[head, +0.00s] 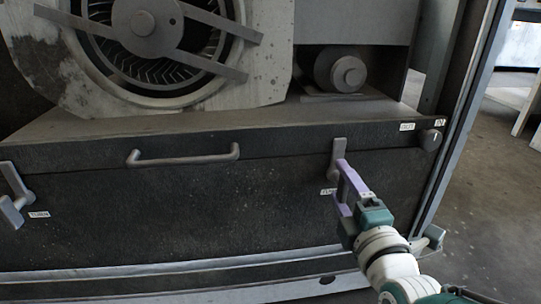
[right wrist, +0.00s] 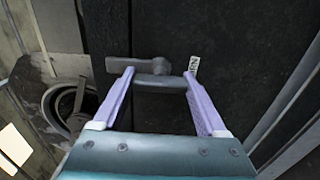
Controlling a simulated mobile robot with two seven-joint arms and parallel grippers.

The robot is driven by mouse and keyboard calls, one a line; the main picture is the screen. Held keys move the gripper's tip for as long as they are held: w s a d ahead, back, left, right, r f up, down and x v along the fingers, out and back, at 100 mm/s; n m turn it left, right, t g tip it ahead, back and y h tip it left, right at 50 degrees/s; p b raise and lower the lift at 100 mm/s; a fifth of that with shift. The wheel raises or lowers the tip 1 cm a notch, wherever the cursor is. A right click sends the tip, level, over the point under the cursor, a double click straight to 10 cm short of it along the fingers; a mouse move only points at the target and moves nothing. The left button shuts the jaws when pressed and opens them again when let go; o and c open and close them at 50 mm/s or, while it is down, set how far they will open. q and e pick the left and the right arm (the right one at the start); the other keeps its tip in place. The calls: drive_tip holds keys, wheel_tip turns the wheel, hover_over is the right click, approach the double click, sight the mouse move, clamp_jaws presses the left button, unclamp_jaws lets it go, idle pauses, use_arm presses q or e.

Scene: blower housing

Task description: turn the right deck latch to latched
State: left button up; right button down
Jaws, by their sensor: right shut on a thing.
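The right deck latch (head: 338,149) is a grey lever on the front of the dark deck, and its upper arm points up to the deck's edge. My right gripper (head: 337,180) comes in from the lower right, with its purple fingers at the latch. In the right wrist view, the latch's grey handle bar (right wrist: 160,81) spans between the two fingertips, so the gripper is shut on it. The latch's flat arm (right wrist: 128,66) and round hub (right wrist: 179,62) show behind the bar. The small label by the latch is partly covered in the head view. My left gripper is out of view.
A second latch (head: 13,197) is at the far left, and a bar handle (head: 184,158) is on the deck front. A small dark knob (head: 429,139) sits at the deck's right end. The blower fan (head: 150,35) and a motor (head: 341,70) stand above. Open floor lies at right.

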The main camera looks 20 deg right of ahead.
idle(0.4)
unclamp_jaws()
drive_tip(key=p+v, duration=0.4)
drive_tip(key=v, duration=0.6)
drive_tip(key=shift+a, duration=0.1)
